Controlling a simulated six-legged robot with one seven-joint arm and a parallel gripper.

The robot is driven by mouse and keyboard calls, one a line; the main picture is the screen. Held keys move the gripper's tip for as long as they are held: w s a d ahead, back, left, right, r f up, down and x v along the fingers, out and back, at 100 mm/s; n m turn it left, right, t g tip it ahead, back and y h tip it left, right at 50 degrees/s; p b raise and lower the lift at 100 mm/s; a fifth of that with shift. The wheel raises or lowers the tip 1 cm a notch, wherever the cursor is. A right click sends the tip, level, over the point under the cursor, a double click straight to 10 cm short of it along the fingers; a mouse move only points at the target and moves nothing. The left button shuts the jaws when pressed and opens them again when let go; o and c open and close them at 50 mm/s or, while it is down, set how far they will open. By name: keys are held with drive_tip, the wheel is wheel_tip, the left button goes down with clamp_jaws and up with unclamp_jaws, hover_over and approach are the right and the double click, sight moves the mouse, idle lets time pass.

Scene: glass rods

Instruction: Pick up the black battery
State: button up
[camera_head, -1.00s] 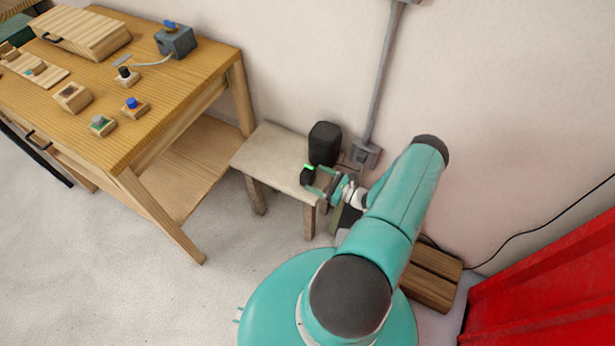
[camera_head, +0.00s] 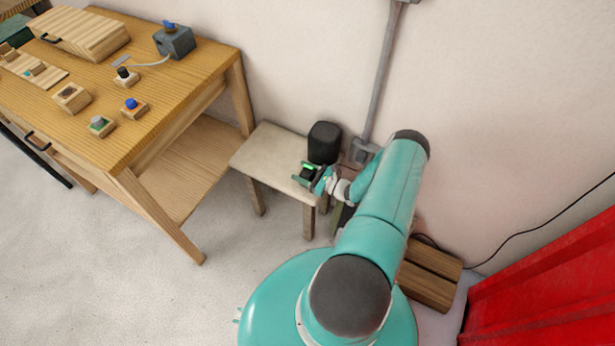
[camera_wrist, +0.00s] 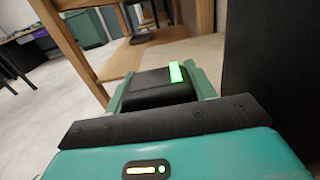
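The black battery (camera_wrist: 158,88) is a dark block with a bright green light on top. In the wrist view it lies between the two green fingers of my gripper (camera_wrist: 163,90), with no clear gap at either side. I cannot tell whether the fingers press on it. In the head view my gripper (camera_head: 305,172) surrounds the battery (camera_head: 309,170) at the right end of the small pale table (camera_head: 262,150). The battery's lower part is hidden, so I cannot tell whether it rests on the tabletop.
A dark rounded speaker-like object (camera_head: 324,142) stands on the small table just behind my gripper. A larger wooden workbench (camera_head: 165,95) with several small fixtures stands at the left. The wall with a grey conduit (camera_head: 382,75) is behind. A red object (camera_head: 550,280) stands at right.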

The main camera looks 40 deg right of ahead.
drive_tip(key=c, duration=0.4)
drive_tip(key=shift+r, duration=0.15)
drive_tip(key=shift+r, duration=0.55)
drive_tip(key=s+a+r, duration=0.3)
drive_tip(key=r, duration=0.1)
drive_tip(key=s+a+r, duration=0.3)
drive_tip(key=s, duration=0.1)
drive_tip(key=s+a+r, duration=0.3)
drive_tip(key=r, duration=0.1)
drive_tip(key=shift+s+r, duration=0.35)
drive_tip(key=shift+s, duration=0.05)
drive_tip(key=w+a+r+m+h, duration=0.1)
drive_tip(key=w+a+r+h, duration=0.1)
drive_tip(key=w+a, duration=0.4)
drive_tip(key=w+a+r+m+h, duration=0.1)
drive_tip(key=w+a+r+h, duration=0.1)
drive_tip(key=w+a+r, duration=0.2)
drive_tip(key=w+a+r+m+t+h, duration=0.1)
drive_tip(key=w+a+r+m+h, duration=0.1)
drive_tip(key=w+a, duration=0.8)
drive_tip(key=shift+a+r, duration=0.4)
drive_tip(key=shift+r, duration=0.4)
